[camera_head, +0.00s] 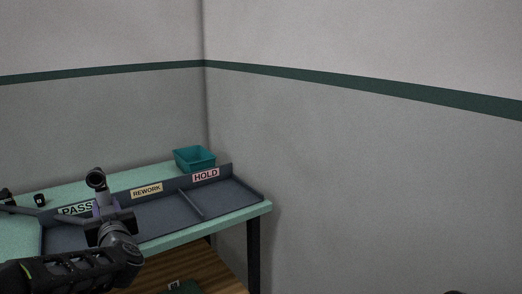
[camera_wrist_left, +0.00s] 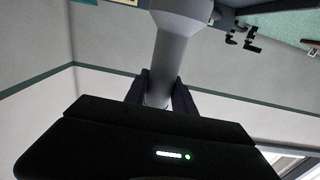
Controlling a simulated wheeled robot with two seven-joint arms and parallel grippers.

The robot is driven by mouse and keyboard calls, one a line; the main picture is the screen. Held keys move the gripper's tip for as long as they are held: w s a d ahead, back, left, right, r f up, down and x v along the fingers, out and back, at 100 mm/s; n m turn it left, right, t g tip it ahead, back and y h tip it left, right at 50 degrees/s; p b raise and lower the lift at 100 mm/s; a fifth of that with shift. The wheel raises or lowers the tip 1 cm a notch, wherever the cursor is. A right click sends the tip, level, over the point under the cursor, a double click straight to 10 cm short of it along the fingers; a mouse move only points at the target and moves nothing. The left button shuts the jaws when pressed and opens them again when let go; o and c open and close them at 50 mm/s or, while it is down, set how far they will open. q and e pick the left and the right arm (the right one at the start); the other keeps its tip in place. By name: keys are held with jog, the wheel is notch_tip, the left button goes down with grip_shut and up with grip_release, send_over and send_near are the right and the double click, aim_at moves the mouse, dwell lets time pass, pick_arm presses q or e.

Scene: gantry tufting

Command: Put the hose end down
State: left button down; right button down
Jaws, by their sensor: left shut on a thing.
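My left gripper (camera_head: 106,212) is shut on the hose end (camera_head: 97,180), which stands up above the jaws with a dark round mouth. In the left wrist view the hose end is a grey cylinder (camera_wrist_left: 172,50) between the two dark fingers (camera_wrist_left: 158,92).
The tray has sections signed PASS (camera_head: 76,209), REWORK (camera_head: 146,190) and HOLD (camera_head: 205,175); the REWORK and HOLD sections look empty. A teal bin (camera_head: 194,160) stands behind on the green table (camera_head: 150,178). A small black object (camera_head: 39,200) is at the left. Walls enclose the corner.

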pick_arm(q)
jog(key=s+d+f+m+t+h+p, duration=0.1)
jog(key=d+f+m+h, duration=0.1)
jog(key=d+f, duration=0.4)
jog(key=s+d+f+m+t+h+p, duration=0.1)
jog(key=s+d+f+m+h, duration=0.1)
jog(key=d+f+h, duration=0.3)
jog(key=s+d+f+m+t+h+p, duration=0.1)
jog(key=d+f+m+h, duration=0.2)
jog(key=d+f, duration=0.3)
jog(key=d+h, duration=0.1)
jog(key=d, duration=0.4)
jog(key=shift+s+d+f, duration=0.25)
jog(key=shift+d+f, duration=0.1)
